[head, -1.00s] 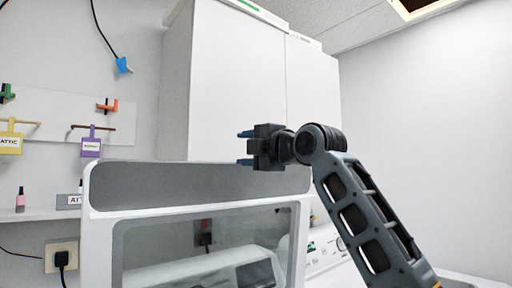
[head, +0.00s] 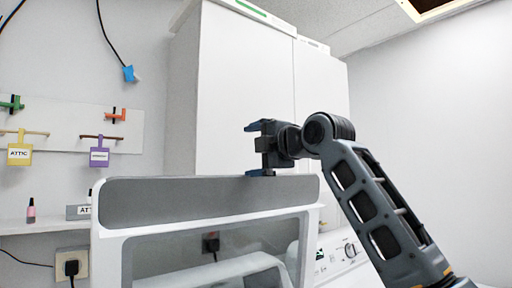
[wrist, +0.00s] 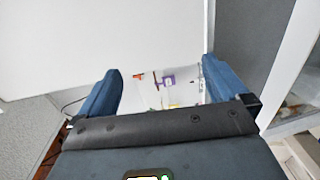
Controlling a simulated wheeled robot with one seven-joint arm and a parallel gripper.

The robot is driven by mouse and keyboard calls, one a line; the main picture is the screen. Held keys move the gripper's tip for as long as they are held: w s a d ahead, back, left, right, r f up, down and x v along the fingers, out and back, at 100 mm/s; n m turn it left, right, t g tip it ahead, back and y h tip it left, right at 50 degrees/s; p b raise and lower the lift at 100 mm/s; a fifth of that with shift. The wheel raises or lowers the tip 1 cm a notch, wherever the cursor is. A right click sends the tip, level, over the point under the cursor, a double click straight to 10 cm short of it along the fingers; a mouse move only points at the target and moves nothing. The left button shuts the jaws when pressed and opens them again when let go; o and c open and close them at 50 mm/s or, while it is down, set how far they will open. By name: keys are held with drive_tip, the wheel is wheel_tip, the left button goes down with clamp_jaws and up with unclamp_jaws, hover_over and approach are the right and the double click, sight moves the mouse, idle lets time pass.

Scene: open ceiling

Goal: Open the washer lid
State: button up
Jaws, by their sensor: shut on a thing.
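The washer lid (head: 205,200) stands raised, its grey-and-white panel and clear window facing me in the head view. The white washer (head: 340,257) shows behind it at lower right, with its control panel. My gripper (head: 258,149) is at the lid's top edge, right of its middle. Its fingers are apart, one above the other, and the lower finger touches or overlaps that edge. The wrist view shows both fingers (wrist: 160,92) with a gap between them; a grey panel lies beside the right finger.
A tall white cabinet (head: 245,90) stands behind my gripper. Hooks with purple (head: 99,157) and yellow (head: 19,155) tags are on the left wall, above a shelf (head: 40,222) and an outlet (head: 72,265). The right side is clear up to the wall.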

drive_tip(key=shift+t, duration=0.6)
wheel_tip(320, 180, up, 5)
drive_tip(key=shift+s+d+r, duration=0.1)
drive_tip(key=shift+w+p, duration=0.2)
drive_tip(key=shift+p, duration=0.15)
drive_tip(key=c, duration=0.3)
drive_tip(key=shift+f, duration=0.3)
drive_tip(key=shift+s, duration=0.15)
drive_tip(key=b+v, duration=0.3)
drive_tip(key=v, duration=0.4)
drive_tip(key=shift+s+d, duration=0.2)
drive_tip(key=shift+d, duration=0.1)
